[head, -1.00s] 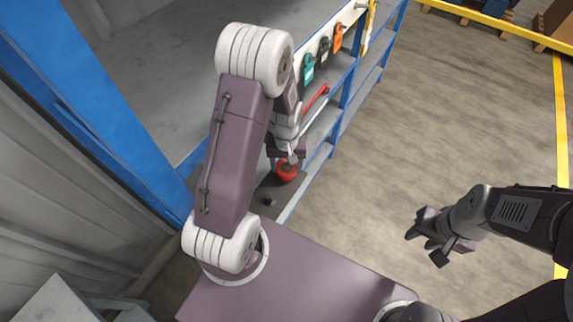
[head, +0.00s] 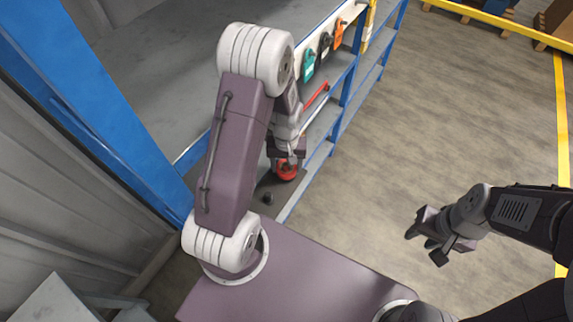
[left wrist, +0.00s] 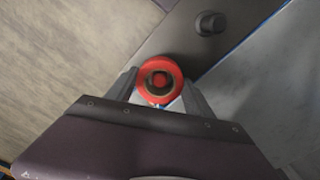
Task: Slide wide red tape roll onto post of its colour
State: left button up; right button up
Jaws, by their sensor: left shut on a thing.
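The wide red tape roll (head: 287,171) is at my left gripper (head: 287,162), over a dark base board on the shelf. In the left wrist view my left gripper (left wrist: 162,88) is shut on the red roll (left wrist: 146,80), with a finger on each side. Through the roll's hole a red spot (left wrist: 160,79) shows inside a dark ring, seemingly the top of the red post. Whether the roll is around the post or just above it I cannot tell. My right gripper (head: 426,244) is open and empty over the floor, far to the right.
A short dark post (head: 267,198) stands on the same board, nearer my base; it also shows in the left wrist view (left wrist: 210,22). Blue shelf rails (head: 319,160) run beside the board. Several padlocks, including a teal one (head: 308,66), hang further back.

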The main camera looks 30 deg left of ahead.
pick_arm(q)
jog(key=shift+f+b, duration=0.55)
jog(key=shift+f, duration=0.3)
jog(key=shift+f, duration=0.3)
dwell(0.4)
jog(key=o, duration=1.6)
jog(key=shift+o, duration=0.2)
jog(key=shift+r, duration=0.1)
notch_tip(320, 180, up, 9)
jog(key=p, duration=0.8)
